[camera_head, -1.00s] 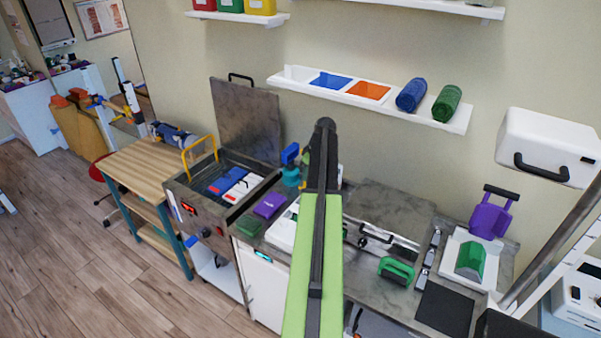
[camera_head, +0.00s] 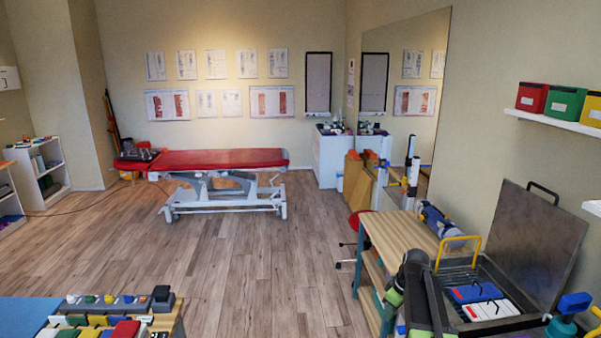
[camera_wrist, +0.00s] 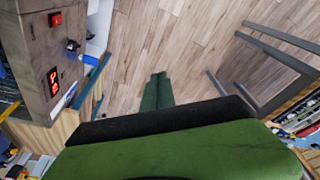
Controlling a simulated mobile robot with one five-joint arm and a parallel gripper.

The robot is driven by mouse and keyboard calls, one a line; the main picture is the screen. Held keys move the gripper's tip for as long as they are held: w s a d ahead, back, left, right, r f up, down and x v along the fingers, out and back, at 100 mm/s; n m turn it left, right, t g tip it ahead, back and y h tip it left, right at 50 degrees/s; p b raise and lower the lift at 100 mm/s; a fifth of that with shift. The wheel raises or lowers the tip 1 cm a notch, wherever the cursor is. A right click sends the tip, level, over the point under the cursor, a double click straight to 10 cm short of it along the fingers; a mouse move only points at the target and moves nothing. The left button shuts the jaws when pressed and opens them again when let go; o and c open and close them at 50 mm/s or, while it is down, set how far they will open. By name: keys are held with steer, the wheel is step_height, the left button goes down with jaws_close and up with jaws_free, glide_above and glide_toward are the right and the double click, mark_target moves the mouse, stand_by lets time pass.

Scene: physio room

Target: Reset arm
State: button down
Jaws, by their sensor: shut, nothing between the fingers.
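My gripper (camera_wrist: 158,80) shows in the wrist view with its two green fingers together and nothing between them. It points out over the bare wooden floor (camera_wrist: 185,45). In the head view part of my folded black and green arm (camera_head: 415,288) shows at the lower right. It stands in front of the wooden side table and the open metal tank; I cannot make out the fingertips there.
The metal tank (camera_head: 433,300) with a lifted lid (camera_head: 535,240) is close on the right, beside the wooden table (camera_head: 390,228). A red treatment bed (camera_head: 222,160) stands at the back. A table with blocks (camera_head: 35,308) is at lower left. The middle floor is clear.

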steer(key=s+a+f+b, duration=0.15)
steer(key=s+a, duration=0.25)
steer(key=a, duration=1)
steer(key=s+a+m+g, duration=0.1)
steer(key=s+a+m, duration=0.1)
steer(key=s, duration=0.3)
steer(key=s+a+f+m+h, duration=0.1)
steer(key=s+a+m, duration=0.2)
steer(key=s+m, duration=0.2)
steer(key=shift+s+f+g+h, duration=0.3)
steer(key=shift+s+g, duration=0.05)
steer(key=shift+g, duration=0.05)
